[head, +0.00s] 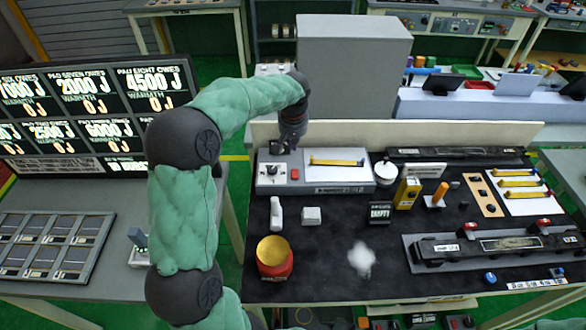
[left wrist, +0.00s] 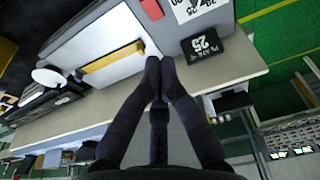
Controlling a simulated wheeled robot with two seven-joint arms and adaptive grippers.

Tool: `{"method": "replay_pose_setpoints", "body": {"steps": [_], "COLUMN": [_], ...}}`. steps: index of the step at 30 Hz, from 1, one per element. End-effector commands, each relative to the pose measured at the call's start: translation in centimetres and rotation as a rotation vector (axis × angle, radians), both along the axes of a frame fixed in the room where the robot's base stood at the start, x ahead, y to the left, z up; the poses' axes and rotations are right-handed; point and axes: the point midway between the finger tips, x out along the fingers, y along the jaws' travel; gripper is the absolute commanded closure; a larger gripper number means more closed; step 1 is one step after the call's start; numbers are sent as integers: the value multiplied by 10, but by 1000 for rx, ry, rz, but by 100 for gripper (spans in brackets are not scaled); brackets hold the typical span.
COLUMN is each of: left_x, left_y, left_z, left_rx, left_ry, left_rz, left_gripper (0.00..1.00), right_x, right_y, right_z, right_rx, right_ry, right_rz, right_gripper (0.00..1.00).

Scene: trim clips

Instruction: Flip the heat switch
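A low grey box (head: 340,187) stands at the back left of the black-topped bench. On its left end are a white plate with a small dark switch-like part (head: 267,170) and a red button (head: 295,174). In the left wrist view, the red button (left wrist: 152,9) and the printed white plate (left wrist: 190,9) are cut by the top edge. I cannot read which control is the heat switch. My left gripper (head: 291,147) hangs above the back edge of this box, behind the red button. Its fingertips (left wrist: 160,64) are together and hold nothing. My right gripper is not seen.
A black card marked 25 (left wrist: 212,48) stands near the fingers. A yellow strip (head: 337,162) lies on the box's white panel. A red pot (head: 275,266), white pieces and a yellow block (head: 407,193) stand on the bench. A big grey cabinet (head: 352,85) rises behind.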

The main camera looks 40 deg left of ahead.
Motion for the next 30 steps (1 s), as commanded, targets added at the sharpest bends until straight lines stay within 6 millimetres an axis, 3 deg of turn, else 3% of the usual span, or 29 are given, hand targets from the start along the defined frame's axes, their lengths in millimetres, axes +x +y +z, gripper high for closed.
{"method": "replay_pose_setpoints", "body": {"steps": [8,24,30], "left_x": [1,17,14], "left_y": [1,15,12], "left_z": [-9,-101,-127], "left_rx": [-1,-1,0], "left_ry": [2,3,2], "left_rz": [0,1,-1], "left_gripper": [100,100,100], "right_x": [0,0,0], "right_y": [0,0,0], "right_z": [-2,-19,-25], "right_rx": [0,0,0], "right_ry": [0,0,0], "right_rz": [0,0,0], "right_gripper": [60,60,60]}}
